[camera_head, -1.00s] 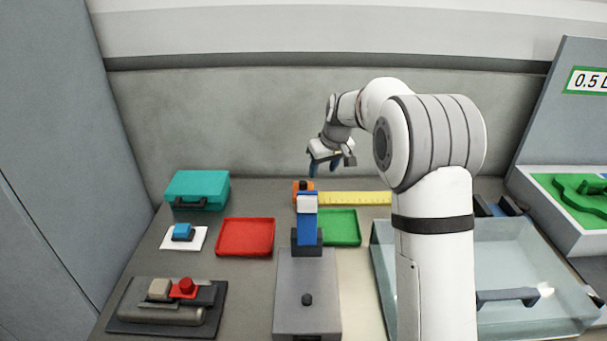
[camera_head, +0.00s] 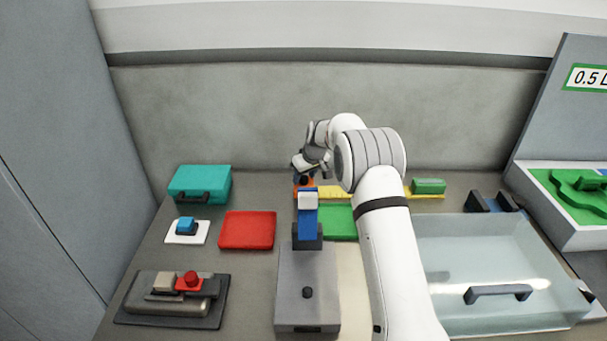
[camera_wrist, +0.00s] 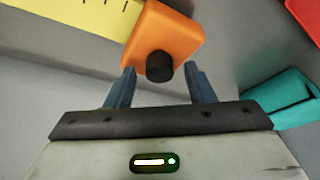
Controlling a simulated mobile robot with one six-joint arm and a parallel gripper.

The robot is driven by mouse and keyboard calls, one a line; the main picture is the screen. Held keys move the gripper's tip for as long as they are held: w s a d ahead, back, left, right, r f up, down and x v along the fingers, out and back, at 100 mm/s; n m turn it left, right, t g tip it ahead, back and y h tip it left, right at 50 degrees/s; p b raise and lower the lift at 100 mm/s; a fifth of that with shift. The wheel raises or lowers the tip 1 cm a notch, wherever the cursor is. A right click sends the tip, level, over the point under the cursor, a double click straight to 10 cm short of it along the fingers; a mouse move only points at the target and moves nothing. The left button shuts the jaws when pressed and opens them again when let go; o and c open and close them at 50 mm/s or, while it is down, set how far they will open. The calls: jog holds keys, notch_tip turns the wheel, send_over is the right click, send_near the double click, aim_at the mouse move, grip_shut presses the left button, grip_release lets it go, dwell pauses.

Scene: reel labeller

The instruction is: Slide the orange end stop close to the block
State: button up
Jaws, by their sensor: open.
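The orange end stop (camera_wrist: 160,36) with a black knob (camera_wrist: 160,66) lies just ahead of my open gripper (camera_wrist: 160,85) in the wrist view. The knob sits between the two blue fingertips, and I see no grip on it. In the head view the end stop (camera_head: 304,190) is at the left end of the yellow ruler (camera_head: 330,192), partly hidden by the blue post in front. My gripper (camera_head: 303,175) is right over it there. A green block (camera_head: 429,186) stands at the right part of the ruler, well apart from the end stop.
A blue post (camera_head: 307,225) on a grey machine (camera_head: 307,290) stands in front of the end stop. A red tray (camera_head: 247,230) and a green tray (camera_head: 340,222) lie nearby. A teal case (camera_head: 200,184) is at the left, a clear bin (camera_head: 480,318) at the right.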

jog(key=shift+f, duration=0.1)
jog(key=shift+c, duration=0.6)
grip_shut()
